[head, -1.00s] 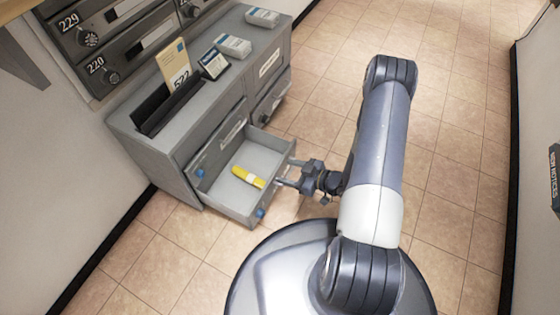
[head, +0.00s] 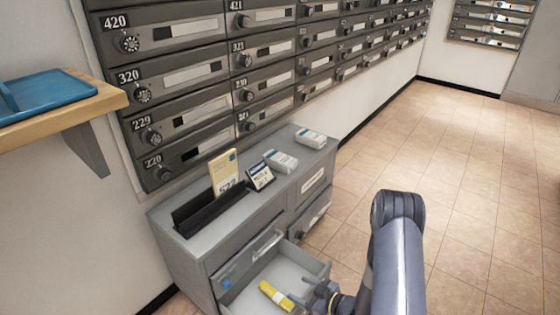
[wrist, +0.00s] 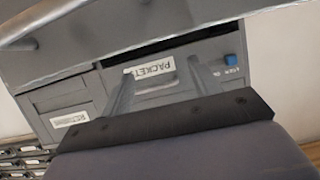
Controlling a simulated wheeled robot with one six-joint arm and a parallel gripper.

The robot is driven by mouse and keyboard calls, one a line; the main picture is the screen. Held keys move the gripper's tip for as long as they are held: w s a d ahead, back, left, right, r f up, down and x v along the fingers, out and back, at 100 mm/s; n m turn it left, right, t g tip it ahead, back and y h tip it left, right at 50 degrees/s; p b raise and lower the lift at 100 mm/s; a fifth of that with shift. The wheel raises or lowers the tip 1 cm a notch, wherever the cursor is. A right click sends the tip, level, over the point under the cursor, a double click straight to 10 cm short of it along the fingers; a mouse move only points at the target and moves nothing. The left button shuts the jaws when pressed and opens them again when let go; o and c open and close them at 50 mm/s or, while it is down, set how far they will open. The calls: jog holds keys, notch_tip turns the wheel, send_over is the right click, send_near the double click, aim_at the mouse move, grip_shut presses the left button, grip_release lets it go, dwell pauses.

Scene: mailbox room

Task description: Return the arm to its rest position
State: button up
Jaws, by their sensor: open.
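My gripper (head: 310,288) is at the lower middle of the head view, at the right edge of the open drawer (head: 318,267). Its two fingers are apart with nothing between them, and also show in the wrist view (wrist: 161,72). My arm (head: 397,255) reaches down at the lower right, its lower part cut off by the frame. A yellow packet with a pale band (head: 275,296) lies in the drawer, to the left of the fingers and apart from them. Whether a finger touches the drawer wall cannot be told.
The grey cabinet (head: 185,253) carries a black holder (head: 205,212) with an envelope, a small sign (head: 260,175) and two white-blue stacks (head: 281,160). Mailboxes (head: 200,75) line the wall. A shelf (head: 115,97) with a blue tray juts out at left. Tiled floor (head: 480,180) at right is clear.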

jog(key=shift+w+a+r+b, duration=0.2)
jog(key=shift+w+a, duration=0.2)
jog(key=shift+a, duration=0.15)
jog(key=shift+w+a+r+b, duration=0.15)
jog(key=shift+w+a, duration=0.25)
jog(key=shift+a, duration=0.1)
